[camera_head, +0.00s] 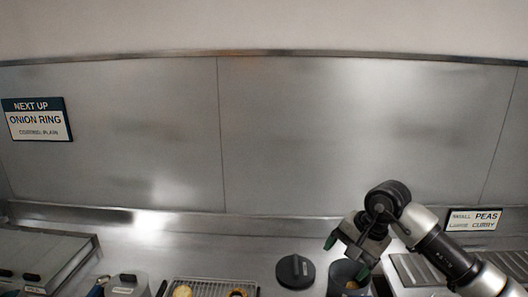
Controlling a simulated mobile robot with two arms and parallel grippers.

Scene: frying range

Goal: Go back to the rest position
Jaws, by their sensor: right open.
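My right gripper (350,255) comes in from the right on its arm and is open. Its green-tipped fingers hang over or just beside a dark round pot (345,278) at the bottom edge, which has something pale inside. I cannot tell how far above the rim the fingers are. Nothing shows between them. My left gripper is not in view.
A dark round lid (295,271) lies left of the pot. A wire rack (215,287) holds golden pieces. A lidded container (127,286) and a metal box (40,258) stand at left. A slatted tray (418,268) lies right. A steel wall closes the back.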

